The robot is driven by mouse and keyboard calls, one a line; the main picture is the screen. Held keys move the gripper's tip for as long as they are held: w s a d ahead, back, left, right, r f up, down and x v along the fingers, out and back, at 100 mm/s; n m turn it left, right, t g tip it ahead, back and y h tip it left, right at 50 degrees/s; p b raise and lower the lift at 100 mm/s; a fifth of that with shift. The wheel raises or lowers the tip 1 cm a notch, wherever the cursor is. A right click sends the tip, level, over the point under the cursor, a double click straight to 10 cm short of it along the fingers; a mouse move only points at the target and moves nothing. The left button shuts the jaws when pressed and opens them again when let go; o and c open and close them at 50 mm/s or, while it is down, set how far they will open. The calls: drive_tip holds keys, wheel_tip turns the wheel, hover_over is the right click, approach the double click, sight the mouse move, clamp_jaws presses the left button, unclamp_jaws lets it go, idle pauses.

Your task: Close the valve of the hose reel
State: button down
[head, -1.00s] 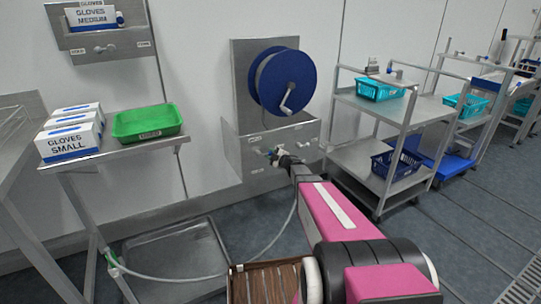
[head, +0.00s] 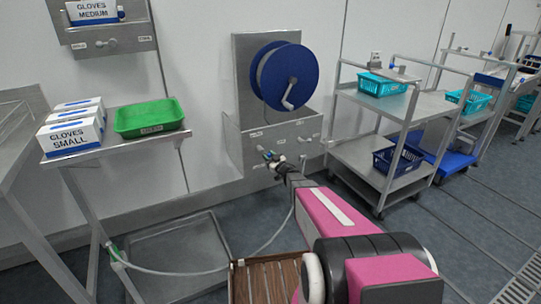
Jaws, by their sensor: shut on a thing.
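The hose reel (head: 284,77) is a dark blue drum with a crank handle, mounted on a steel wall panel. Below it is a steel box with small labels and fittings. The valve (head: 268,155), small with a blue-green part, sits low on the front of this box. My gripper (head: 274,161) is at the valve, shut on it, with my pink arm reaching in from the lower right. The fingers and much of the valve are small and partly hidden, so I cannot tell the handle's angle. A pale hose (head: 262,252) curves down from near the valve to the floor at left.
At left, a steel table (head: 110,153) holds glove boxes (head: 72,135) and a green tray (head: 148,118). A floor basin (head: 178,250) lies below. At right stands a steel cart (head: 385,187) with turquoise and navy baskets. Floor between the box and cart is open.

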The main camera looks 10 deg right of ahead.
sight(258, 155)
drive_tip(key=shift+s+a+f+m+t+h, duration=0.2)
drive_tip(key=shift+a+m+t+h, duration=0.45)
drive_tip(key=shift+m, duration=1.4)
drive_tip(key=shift+s+a+f+m+t+h, duration=0.3)
drive_tip(key=shift+a+m+h, duration=0.35)
drive_tip(key=shift+m, duration=1.35)
drive_tip(key=shift+s+a+f+m+t+h, duration=0.15)
drive_tip(key=shift+a+m+t+h, duration=0.5)
drive_tip(key=shift+m, duration=1.4)
drive_tip(key=shift+a+y, duration=0.15)
drive_tip(key=shift+y, duration=0.1)
drive_tip(key=c, duration=0.8)
unclamp_jaws()
drive_tip(key=shift+f, duration=0.1)
drive_tip(key=shift+s, duration=0.15)
drive_tip(key=v, duration=1)
drive_tip(key=shift+s, duration=0.3)
